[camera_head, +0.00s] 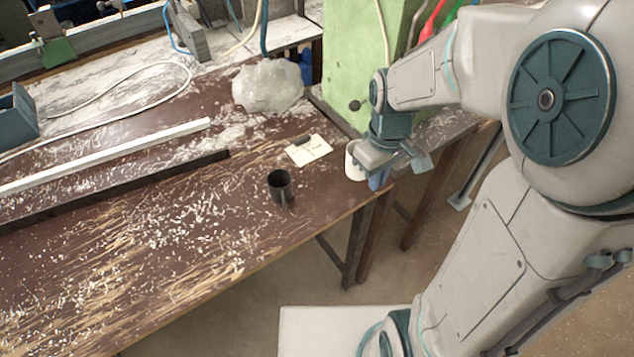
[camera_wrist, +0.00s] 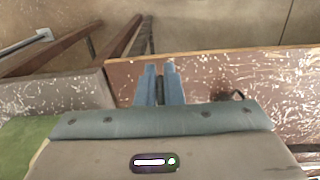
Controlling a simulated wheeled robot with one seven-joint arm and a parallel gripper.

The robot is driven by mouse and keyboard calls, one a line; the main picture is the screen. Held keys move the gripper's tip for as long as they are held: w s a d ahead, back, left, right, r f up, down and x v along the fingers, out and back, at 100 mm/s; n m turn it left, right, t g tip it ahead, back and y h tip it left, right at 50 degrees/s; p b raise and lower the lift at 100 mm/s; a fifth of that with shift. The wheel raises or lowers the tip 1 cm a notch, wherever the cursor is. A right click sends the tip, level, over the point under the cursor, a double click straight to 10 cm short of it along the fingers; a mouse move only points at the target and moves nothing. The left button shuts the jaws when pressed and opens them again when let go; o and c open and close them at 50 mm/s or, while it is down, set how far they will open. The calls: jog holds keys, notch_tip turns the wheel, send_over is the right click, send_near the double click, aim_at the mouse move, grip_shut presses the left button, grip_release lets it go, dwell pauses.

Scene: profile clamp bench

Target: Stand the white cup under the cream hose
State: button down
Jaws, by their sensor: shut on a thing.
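The white cup (camera_head: 353,162) is near the right front corner of the brown bench in the head view, partly hidden by my gripper (camera_head: 378,181). My gripper is shut on it, with the blue fingers pointing down. In the wrist view my gripper's fingers (camera_wrist: 161,70) show close together over the bench edge, and the cup is hidden there. I cannot tell whether the cup touches the bench. One cream hose (camera_head: 382,32) hangs against the green machine, and another cream hose (camera_head: 252,30) hangs at the back; I cannot tell which the task means.
A dark mug (camera_head: 281,187) stands on the brown bench (camera_head: 150,260), left of my gripper. A paper note (camera_head: 309,150) with a small dark item lies behind it. A cloudy plastic bag (camera_head: 268,86) sits farther back. White and dark bars lie on the left. The green machine (camera_head: 345,60) stands behind my gripper.

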jog(key=w+a+f, duration=0.1)
jog(key=a+f, duration=0.1)
jog(key=a, duration=0.1)
jog(key=w+a+f+p, duration=0.1)
jog(key=a+f, duration=0.1)
jog(key=a, duration=0.2)
jog(key=w+a+f, duration=0.1)
jog(key=a+f, duration=0.1)
jog(key=a, duration=0.1)
jog(key=shift+w+a+f, duration=0.15)
jog(key=shift+w+f, duration=0.1)
jog(key=shift+w, duration=0.15)
jog(key=shift+f+p, duration=0.4)
jog(key=shift+f, duration=1.65)
jog(key=shift+f, duration=0.15)
jog(key=c, duration=1.6)
grip_release()
jog(key=shift+o, duration=0.2)
